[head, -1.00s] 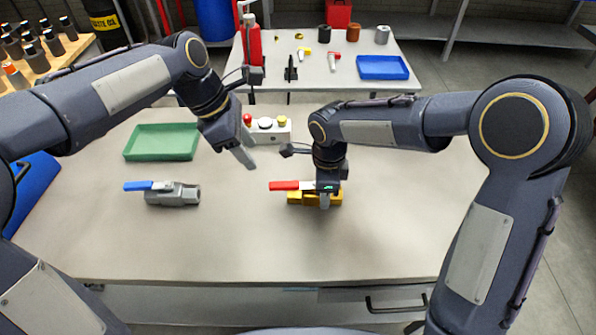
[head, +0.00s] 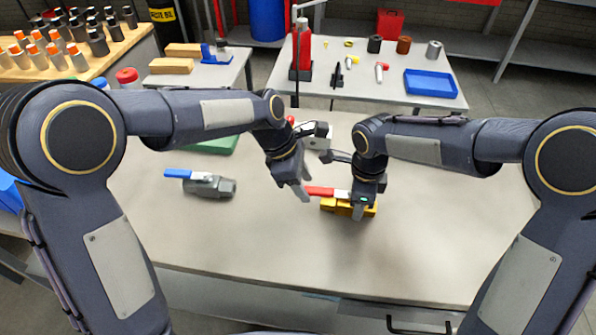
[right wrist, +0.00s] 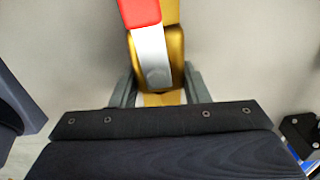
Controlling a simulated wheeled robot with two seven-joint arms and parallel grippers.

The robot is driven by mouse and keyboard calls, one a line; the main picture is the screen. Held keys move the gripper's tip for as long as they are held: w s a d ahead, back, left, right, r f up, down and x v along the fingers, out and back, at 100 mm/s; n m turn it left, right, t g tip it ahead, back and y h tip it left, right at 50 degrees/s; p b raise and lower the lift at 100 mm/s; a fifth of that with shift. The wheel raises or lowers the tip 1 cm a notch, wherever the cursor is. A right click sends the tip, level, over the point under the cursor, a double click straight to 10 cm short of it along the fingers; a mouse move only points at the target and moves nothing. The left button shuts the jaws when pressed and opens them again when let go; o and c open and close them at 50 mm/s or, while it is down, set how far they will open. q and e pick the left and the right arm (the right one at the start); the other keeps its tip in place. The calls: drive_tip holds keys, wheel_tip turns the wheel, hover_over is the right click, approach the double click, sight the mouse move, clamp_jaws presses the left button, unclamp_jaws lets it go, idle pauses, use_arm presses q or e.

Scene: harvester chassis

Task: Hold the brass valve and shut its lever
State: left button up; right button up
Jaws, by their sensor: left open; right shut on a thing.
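The brass valve (head: 329,205) lies on the workbench, right of centre in the head view. Its red lever (head: 322,191) points left, roughly along the body. My right gripper (head: 359,209) points down and is shut on the brass body (right wrist: 176,45), with a finger on each side in the right wrist view. The red grip (right wrist: 140,12) and its pale metal arm (right wrist: 150,55) lie over the brass there. My left gripper (head: 304,188) is open and empty, close to the free end of the red lever. I cannot tell whether it touches it.
A grey valve with a blue lever (head: 210,186) lies to the left on the bench (head: 250,245). The front of the bench is clear.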

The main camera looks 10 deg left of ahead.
use_arm(q)
drive_tip(key=shift+f, duration=0.1)
clamp_jaws()
drive_tip(key=shift+s+d+n+t, duration=0.2)
drive_tip(key=shift+s+n+t, duration=0.3)
drive_tip(key=shift+s+n, duration=0.75)
drive_tip(key=shift+s+d+n+t, duration=0.25)
drive_tip(key=shift+s+n, duration=0.25)
drive_tip(key=shift+n, duration=0.15)
drive_tip(key=shift+s+d+n+t, duration=0.15)
drive_tip(key=shift+s+n+t, duration=0.1)
drive_tip(key=shift+s+n, duration=0.3)
drive_tip(key=shift+y, duration=0.3)
